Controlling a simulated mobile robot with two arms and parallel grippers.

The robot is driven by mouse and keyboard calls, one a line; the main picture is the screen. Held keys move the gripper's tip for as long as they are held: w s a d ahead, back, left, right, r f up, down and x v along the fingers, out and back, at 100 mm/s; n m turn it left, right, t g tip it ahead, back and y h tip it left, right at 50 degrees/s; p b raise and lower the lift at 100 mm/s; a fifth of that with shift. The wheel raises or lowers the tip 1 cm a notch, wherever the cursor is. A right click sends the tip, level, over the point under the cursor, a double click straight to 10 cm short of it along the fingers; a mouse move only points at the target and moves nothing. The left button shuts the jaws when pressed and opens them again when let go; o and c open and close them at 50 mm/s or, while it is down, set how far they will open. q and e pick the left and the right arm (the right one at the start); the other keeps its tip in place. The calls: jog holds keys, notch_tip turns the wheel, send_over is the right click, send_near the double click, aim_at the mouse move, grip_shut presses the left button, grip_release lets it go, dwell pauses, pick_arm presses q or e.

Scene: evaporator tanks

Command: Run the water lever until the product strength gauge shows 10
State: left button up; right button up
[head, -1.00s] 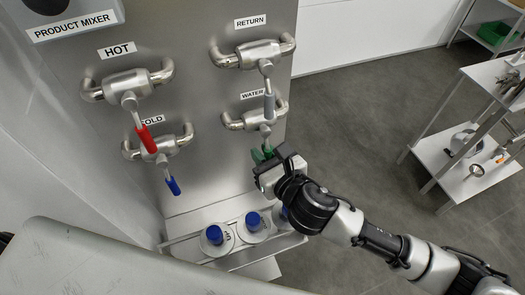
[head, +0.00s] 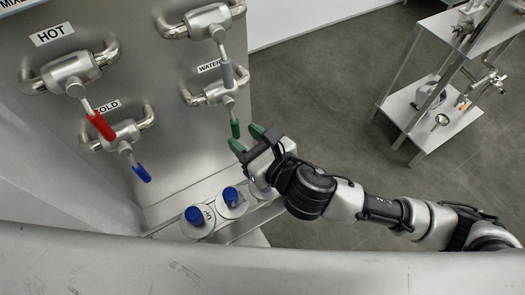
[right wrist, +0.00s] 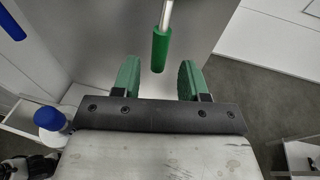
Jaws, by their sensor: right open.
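The water lever (head: 235,128) has a green handle that hangs down from the valve labelled WATER (head: 212,92) on the steel panel. In the right wrist view, the green handle (right wrist: 160,48) stands between the two green fingers, ahead of them and touching neither. My right gripper (head: 249,141) is open and empty, just right of and below the handle's end in the head view. Its open fingers also show in the right wrist view (right wrist: 158,78). The product strength gauge is not in view. My left gripper is not in view.
A red HOT lever (head: 100,125) and a blue COLD lever (head: 141,172) hang to the left. The grey RETURN lever (head: 226,68) hangs just above the water valve. Blue-capped bottles (head: 196,216) stand below. A shelf rack (head: 430,110) stands at the right beyond open floor.

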jog(key=b+v, duration=0.1)
jog(key=v, duration=0.4)
jog(key=shift+s+d, duration=0.2)
jog(key=shift+s, duration=0.05)
